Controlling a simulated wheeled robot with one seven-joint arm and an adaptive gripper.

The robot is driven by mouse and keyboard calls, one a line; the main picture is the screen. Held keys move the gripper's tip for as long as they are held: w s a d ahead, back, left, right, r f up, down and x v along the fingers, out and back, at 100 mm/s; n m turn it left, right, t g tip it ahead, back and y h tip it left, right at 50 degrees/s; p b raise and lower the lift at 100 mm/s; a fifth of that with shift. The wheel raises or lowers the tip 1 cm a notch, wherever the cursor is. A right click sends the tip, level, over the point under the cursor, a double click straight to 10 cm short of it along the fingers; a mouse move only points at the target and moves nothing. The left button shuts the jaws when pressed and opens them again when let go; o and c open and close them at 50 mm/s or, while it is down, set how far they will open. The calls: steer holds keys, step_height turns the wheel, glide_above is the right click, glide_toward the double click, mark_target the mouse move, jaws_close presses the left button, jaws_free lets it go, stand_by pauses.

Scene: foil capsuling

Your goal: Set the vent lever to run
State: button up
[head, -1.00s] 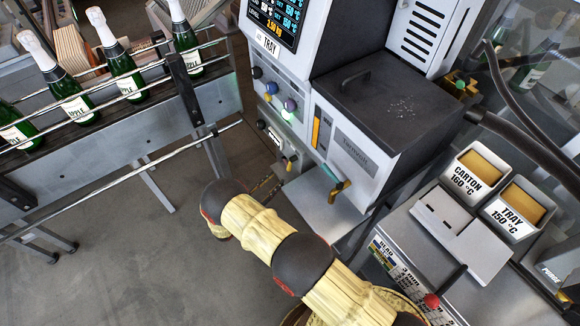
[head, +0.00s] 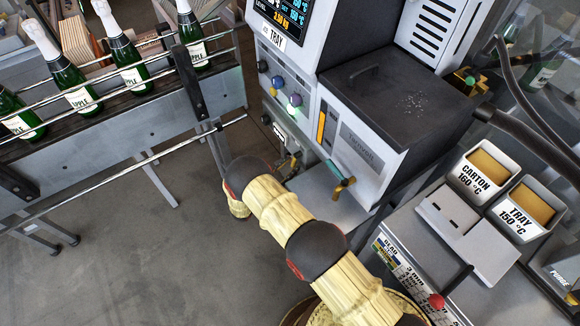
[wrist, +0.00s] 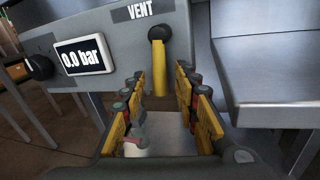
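The vent lever (wrist: 159,82) is a yellow bar hanging straight down from a black pivot, under the VENT label (wrist: 139,11) in the wrist view. My gripper (wrist: 161,92) is open, with one yellow-and-grey finger on each side of the lever's line of sight. The lever's lower end shows between the fingertips; I see no finger touching it, and the depth between them is hard to judge. In the head view my arm hides most of the gripper, and the lever there is too small to make out surely.
A 0.0 bar gauge (wrist: 83,56) and black knob (wrist: 39,67) sit left of the lever. A grey metal shelf (wrist: 268,75) stands close on the right.

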steer(key=shift+c, duration=1.2)
steer(key=c, duration=0.4)
jaws_close()
